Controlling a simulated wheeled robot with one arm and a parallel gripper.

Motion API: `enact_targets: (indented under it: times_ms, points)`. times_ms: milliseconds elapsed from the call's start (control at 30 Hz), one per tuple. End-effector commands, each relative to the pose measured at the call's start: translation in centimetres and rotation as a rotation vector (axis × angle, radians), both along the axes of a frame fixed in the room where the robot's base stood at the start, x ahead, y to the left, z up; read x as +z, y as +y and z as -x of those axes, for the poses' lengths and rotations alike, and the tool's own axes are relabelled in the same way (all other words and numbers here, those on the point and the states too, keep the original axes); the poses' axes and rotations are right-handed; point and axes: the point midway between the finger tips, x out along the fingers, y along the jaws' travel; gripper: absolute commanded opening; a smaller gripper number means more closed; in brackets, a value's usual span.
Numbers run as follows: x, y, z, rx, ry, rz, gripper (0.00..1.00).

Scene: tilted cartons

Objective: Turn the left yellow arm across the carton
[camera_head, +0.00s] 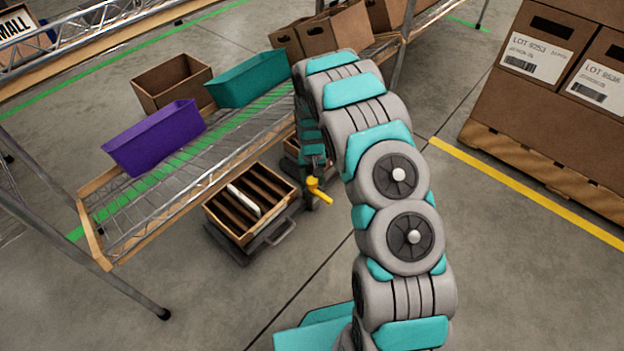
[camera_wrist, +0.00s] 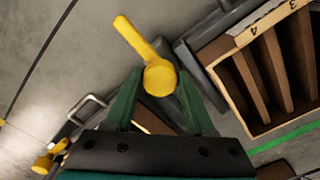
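A yellow arm (camera_head: 318,190) with a round hub stands on a dark post, right of an open slatted wooden carton (camera_head: 248,206) on a dark stand. In the wrist view a yellow arm (camera_wrist: 145,50) runs up and left from its round hub; the carton (camera_wrist: 265,70) is to its right. A second yellow arm (camera_wrist: 46,163) shows at lower left. I cannot tell for sure which is the left one. My gripper (camera_wrist: 158,82) is open, its green fingers on either side of the nearer hub. Contact is unclear. In the head view my arm largely hides the gripper.
A wire rack carries a purple bin (camera_head: 155,137), a teal bin (camera_head: 248,78) and a brown box (camera_head: 170,82) beside the carton. Another wooden box (camera_head: 290,148) is partly hidden behind my arm. Large cartons (camera_head: 548,85) sit on a pallet at right. Floor in front is clear.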

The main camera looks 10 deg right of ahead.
Motion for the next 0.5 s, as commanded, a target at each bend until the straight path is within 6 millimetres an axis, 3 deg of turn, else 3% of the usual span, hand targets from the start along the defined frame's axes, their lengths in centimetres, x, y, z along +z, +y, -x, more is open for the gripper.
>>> enact_targets:
  times_ms: [67, 433, 500]
  points:
    - [0.01, 0.00, -0.01, 0.000, 0.000, 0.000, 0.45]
    - [0.02, -0.01, -0.01, 0.000, 0.000, 0.000, 0.03]
    - [0.02, -0.01, -0.01, 0.000, 0.000, 0.000, 0.00]
